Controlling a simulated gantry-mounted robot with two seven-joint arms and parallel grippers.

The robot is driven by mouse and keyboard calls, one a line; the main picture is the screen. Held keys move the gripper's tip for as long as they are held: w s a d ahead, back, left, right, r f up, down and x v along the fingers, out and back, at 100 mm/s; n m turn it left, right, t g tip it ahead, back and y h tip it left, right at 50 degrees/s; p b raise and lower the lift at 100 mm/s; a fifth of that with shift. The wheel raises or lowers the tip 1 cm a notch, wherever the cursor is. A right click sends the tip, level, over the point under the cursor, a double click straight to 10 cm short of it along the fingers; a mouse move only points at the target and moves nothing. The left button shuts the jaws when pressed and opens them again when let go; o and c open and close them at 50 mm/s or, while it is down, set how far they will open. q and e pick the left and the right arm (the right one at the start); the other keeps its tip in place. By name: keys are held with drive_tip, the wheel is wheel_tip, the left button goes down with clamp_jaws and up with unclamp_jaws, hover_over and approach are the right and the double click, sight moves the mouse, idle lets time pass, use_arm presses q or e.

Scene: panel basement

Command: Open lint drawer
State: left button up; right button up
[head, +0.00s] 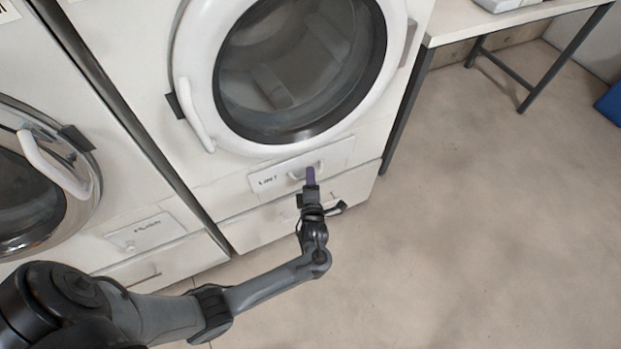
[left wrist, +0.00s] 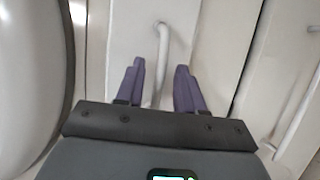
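The lint drawer (head: 268,181) is a white panel labelled "LINT" below the round dryer door, and its front looks flush with the machine. Its small pale handle (head: 296,175) is partly hidden behind my left gripper (head: 310,178). In the left wrist view the handle (left wrist: 161,42) is a light bar running down between the two purple fingers of my left gripper (left wrist: 160,68). The fingers stand apart, with a gap on each side of the bar. Whether either finger touches it I cannot tell. My right gripper is not in view.
The round dryer door (head: 300,70) is shut above the drawer. A lower panel (head: 250,225) sits beneath it. A second machine with its own labelled drawer (head: 145,231) stands at left. A table (head: 480,20) stands at the upper right. The floor at right is clear.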

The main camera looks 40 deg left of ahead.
use_arm(q)
drive_tip(key=shift+w+a, duration=0.35)
drive_tip(key=shift+w, duration=0.05)
clamp_jaws()
drive_tip(key=shift+f, duration=0.1)
